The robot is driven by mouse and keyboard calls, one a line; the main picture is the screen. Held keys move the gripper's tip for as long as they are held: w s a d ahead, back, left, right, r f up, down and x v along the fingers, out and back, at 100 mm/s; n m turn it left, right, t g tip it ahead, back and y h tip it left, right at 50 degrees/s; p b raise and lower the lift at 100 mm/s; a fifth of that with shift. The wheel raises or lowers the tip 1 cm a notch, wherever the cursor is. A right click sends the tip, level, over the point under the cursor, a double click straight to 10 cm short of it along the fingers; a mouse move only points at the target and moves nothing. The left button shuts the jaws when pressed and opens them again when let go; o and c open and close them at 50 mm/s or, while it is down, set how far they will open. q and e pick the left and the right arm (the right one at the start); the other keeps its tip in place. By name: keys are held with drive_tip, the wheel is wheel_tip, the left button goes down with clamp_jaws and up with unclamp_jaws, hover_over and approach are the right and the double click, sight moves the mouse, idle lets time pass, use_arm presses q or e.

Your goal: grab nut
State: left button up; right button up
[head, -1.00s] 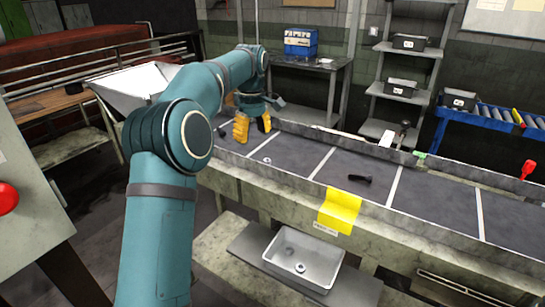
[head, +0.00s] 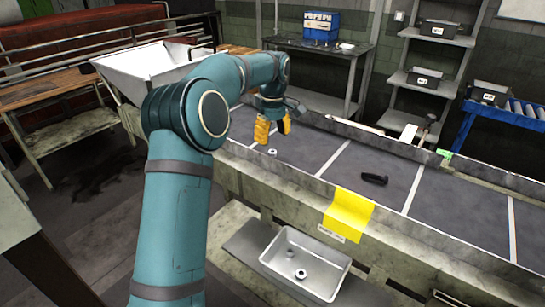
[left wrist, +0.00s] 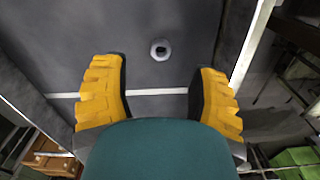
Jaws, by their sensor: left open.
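A small silver nut (head: 272,152) lies flat on the dark conveyor belt. It also shows in the left wrist view (left wrist: 160,49), above the middle, with its hole facing up. My left gripper (head: 273,130), with yellow ribbed fingers, hangs above the belt close to this nut. In the left wrist view its fingers (left wrist: 160,92) are wide apart with nothing between them; the nut lies beyond the tips. A second nut (head: 301,274) sits in a grey metal tray (head: 335,282) below the belt. My right gripper does not show.
A black bolt (head: 375,178) lies on the belt to the right. A yellow sheet (head: 348,213) hangs over the front edge. The belt (head: 305,150) has low side rails and white cross lines. A white hopper (head: 150,68) stands at the left, a blue box (head: 320,26) on the back table.

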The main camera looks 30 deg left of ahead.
sight(272, 151)
use_arm(q)
drive_tip(key=shift+s+f+b, duration=0.1)
drive_tip(key=shift+f+b, duration=0.9)
drive_tip(key=shift+f, duration=1.8)
clamp_jaws()
